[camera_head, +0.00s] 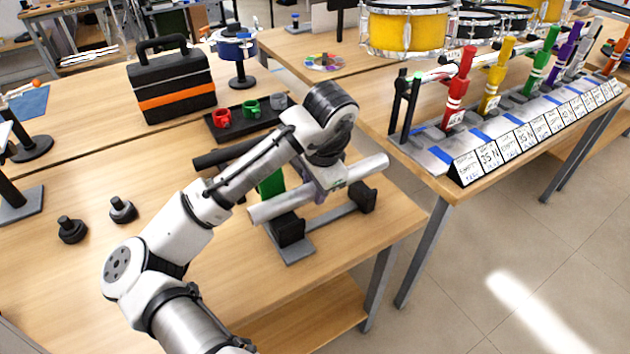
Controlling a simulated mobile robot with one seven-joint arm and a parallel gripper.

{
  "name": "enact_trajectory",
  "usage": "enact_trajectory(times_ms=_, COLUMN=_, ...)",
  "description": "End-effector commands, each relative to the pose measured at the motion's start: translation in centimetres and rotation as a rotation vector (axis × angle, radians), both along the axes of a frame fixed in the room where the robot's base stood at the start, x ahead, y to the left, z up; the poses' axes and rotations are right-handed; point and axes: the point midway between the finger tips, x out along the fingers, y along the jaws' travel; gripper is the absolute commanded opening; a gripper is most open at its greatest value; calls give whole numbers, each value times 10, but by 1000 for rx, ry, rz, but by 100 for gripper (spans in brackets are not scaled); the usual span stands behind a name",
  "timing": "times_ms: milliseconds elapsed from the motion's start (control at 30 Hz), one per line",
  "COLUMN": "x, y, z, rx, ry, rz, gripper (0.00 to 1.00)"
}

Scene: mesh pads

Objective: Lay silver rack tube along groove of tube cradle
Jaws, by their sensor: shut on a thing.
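The silver rack tube (278,206) lies roughly level, running from lower left to upper right. My gripper (325,189) is shut on it near its middle; my wrist hides part of the grip. The tube cradle (327,219) stands below it near the table's right edge, with a grey base and two black end blocks. The tube runs nearly in line with the cradle and overlaps the tops of both blocks in this view. I cannot tell whether it touches the groove or is slightly above it. Both tube ends stick out past the blocks.
A black tube (215,157) and a green piece (271,184) are close behind my forearm. A black tray (245,117) with cups and a black toolbox (171,84) stand farther back. Two black knobs (122,209) (71,230) are at left.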

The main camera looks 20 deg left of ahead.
Motion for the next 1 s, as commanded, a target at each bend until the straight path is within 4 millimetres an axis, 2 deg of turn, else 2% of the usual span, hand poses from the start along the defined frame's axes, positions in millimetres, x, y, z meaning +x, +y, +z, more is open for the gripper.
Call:
enact_trajectory(times_ms=100, x=0, y=0, z=-14, rx=-2, ry=0, rz=1, gripper=2)
enact_trajectory(times_ms=400, x=0, y=0, z=-34, rx=0, ry=0, rz=1, gripper=2)
enact_trajectory(times_ms=867, x=0, y=0, z=-38, rx=0, ry=0, rz=1, gripper=2)
enact_trajectory(times_ms=900, x=0, y=0, z=-38, rx=0, ry=0, rz=1, gripper=35)
enact_trajectory(times_ms=1000, x=0, y=0, z=-38, rx=0, ry=0, rz=1, gripper=48)
